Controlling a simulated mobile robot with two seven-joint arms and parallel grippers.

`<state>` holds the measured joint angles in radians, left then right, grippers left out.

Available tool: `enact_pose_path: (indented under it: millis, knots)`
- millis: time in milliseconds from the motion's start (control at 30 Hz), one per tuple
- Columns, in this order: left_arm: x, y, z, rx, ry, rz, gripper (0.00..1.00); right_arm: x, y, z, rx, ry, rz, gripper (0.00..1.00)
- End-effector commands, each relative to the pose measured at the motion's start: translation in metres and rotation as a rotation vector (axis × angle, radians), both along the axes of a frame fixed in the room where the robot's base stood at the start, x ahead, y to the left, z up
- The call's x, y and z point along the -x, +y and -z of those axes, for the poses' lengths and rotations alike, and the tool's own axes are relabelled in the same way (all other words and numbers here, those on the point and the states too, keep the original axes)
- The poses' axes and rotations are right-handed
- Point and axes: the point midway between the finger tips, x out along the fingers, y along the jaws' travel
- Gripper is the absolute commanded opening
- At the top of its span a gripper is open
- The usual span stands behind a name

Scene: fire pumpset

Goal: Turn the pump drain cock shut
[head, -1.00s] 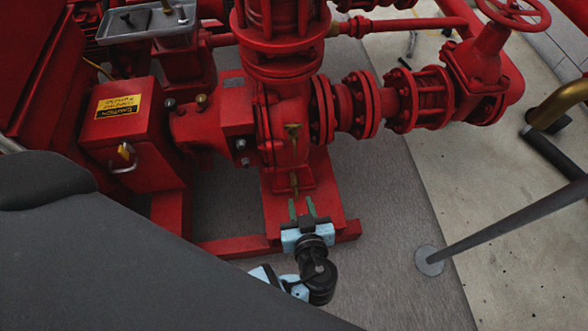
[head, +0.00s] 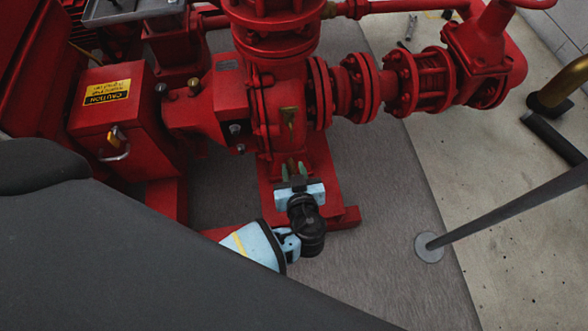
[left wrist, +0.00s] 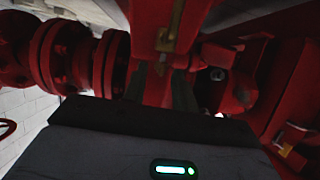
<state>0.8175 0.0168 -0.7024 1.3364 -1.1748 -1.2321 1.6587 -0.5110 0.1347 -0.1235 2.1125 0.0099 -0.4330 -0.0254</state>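The red pump casing (head: 268,120) has a brass fitting (head: 289,118) on its front. Below it a small brass cock (head: 291,162) sits low on the casing, just above the red base. My left gripper (head: 293,172) is at this lower cock, its two green fingers apart, one on each side of it. I cannot tell whether they touch it. In the left wrist view the dark fingers (left wrist: 171,78) stand apart under the red casing, and a brass part (left wrist: 166,40) shows above them. My right gripper is not in view.
A flanged red pipe and valve (head: 420,85) run to the right of the pump. A red box with a yellow caution label (head: 107,92) stands left. A grey post (head: 500,210) rises from the floor at right. Grey floor (head: 390,180) between is clear.

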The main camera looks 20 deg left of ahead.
Motion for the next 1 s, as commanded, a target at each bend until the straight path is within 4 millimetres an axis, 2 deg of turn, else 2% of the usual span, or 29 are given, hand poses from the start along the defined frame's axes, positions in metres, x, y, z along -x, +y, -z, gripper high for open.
enact_pose_path:
  millis: [233, 467, 767, 1000]
  knots:
    - [-0.0009, 0.0008, 0.0, -0.001, -0.001, 0.0, 0.28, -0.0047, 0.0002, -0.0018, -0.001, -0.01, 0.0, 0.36]
    - [-0.0007, 0.0006, 0.0001, -0.001, -0.001, 0.0, 0.0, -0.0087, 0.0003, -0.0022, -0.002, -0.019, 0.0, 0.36]
    - [-0.0002, 0.001, 0.0003, 0.0, 0.0, 0.009, 0.0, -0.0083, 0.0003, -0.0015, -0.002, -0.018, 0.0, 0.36]
    - [0.002, 0.0039, 0.0013, -0.001, 0.001, 0.088, 0.0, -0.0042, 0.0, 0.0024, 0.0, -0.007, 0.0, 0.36]
